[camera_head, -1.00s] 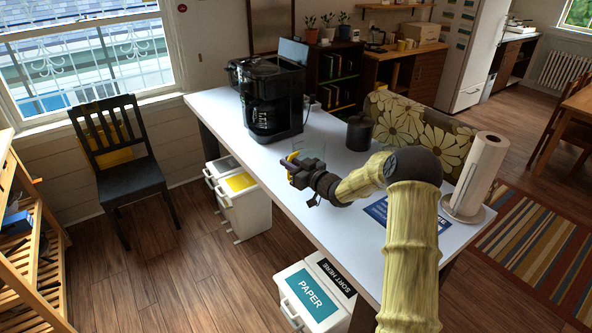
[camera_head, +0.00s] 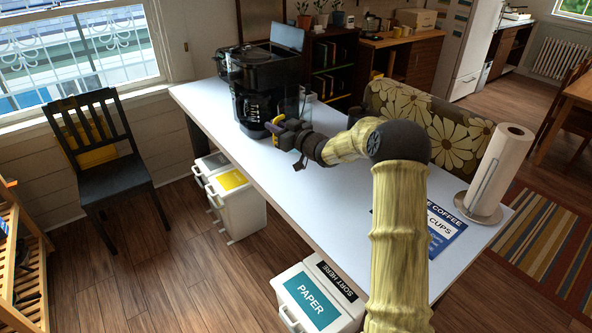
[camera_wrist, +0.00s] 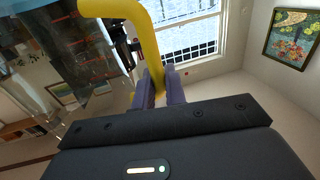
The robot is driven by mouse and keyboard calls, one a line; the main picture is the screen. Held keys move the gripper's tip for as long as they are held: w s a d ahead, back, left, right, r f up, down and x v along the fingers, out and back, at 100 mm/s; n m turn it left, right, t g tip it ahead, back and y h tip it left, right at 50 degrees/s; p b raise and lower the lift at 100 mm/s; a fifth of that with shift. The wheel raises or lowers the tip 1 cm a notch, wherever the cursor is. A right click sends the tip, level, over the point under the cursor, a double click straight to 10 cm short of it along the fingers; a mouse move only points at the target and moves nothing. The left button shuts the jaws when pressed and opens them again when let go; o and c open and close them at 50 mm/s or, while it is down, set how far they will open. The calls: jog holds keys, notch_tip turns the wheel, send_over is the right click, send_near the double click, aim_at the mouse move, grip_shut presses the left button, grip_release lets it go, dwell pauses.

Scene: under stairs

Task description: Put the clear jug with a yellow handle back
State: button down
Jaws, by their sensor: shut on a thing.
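My gripper (camera_head: 274,128) is over the white table, just in front of the black coffee machine (camera_head: 265,85). It is shut on the yellow handle (camera_wrist: 143,35) of the clear jug, which runs between the fingers (camera_wrist: 160,88) in the wrist view. The jug's clear body (camera_wrist: 72,60) fills the upper left of that view. In the head view only a bit of yellow (camera_head: 278,119) shows at the fingers, and the clear body is hard to make out against the coffee machine. I cannot tell whether the jug's base touches the table.
The white table (camera_head: 215,103) is clear in front of my gripper. A paper towel roll (camera_head: 497,170) and a blue-and-white sign (camera_head: 440,232) are at the table's right end. A flowered sofa (camera_head: 425,115) stands behind. Bins (camera_head: 235,205) stand below the front edge.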

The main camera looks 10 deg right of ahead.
jog(key=shift+f, duration=2.5)
notch_tip(320, 180, down, 5)
jog(key=shift+r+p, duration=0.2)
jog(key=shift+p, duration=0.4)
jog(key=c, duration=1.5)
grip_release()
jog(key=shift+o, duration=0.2)
jog(key=shift+f, duration=0.1)
jog(key=b+v, duration=0.4)
jog(key=v, duration=1.3)
jog(key=shift+d, duration=0.25)
jog(key=shift+a, duration=0.1)
